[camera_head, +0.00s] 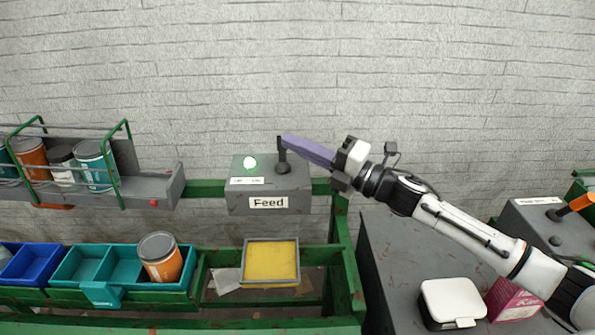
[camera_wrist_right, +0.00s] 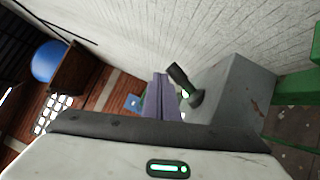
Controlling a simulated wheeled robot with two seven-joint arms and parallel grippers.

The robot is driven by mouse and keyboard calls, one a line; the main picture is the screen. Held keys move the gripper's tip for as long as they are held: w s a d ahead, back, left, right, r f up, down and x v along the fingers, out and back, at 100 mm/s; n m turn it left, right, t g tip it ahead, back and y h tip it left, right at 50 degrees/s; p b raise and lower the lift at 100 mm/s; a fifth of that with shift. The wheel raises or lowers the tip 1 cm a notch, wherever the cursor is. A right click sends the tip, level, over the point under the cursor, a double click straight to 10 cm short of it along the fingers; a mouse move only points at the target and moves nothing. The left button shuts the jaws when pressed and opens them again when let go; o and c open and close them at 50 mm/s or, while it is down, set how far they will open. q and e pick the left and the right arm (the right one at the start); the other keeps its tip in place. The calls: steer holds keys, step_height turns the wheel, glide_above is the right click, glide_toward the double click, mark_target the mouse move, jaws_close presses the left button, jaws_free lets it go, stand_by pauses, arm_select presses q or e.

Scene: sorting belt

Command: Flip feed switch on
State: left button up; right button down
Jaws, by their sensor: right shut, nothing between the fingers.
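The grey feed box (camera_head: 268,186) with a "Feed" label stands at the middle of the head view, against the green frame. A black switch lever (camera_head: 283,160) stands on its top, and a lamp (camera_head: 249,163) there glows green-white. My right gripper (camera_head: 285,142) is shut and empty, its purple fingers reaching in from the right with the tips at the lever's upper end. In the right wrist view the lever (camera_wrist_right: 179,80) leans beside the purple fingers (camera_wrist_right: 161,98). I cannot tell whether they touch. My left gripper is not in view.
Below the box sits a yellow-filled tray (camera_head: 271,240). Blue and teal bins (camera_head: 84,263) with an orange can (camera_head: 160,258) stand at left, under a rack of cans (camera_head: 95,165). A white case (camera_head: 452,301) and pink box (camera_head: 513,298) lie on the right cabinet (camera_head: 385,262).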

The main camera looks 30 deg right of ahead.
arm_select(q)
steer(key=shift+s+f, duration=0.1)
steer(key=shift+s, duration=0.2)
arm_select(e)
steer(key=shift+w+d, duration=0.15)
steer(key=shift+w, duration=0.05)
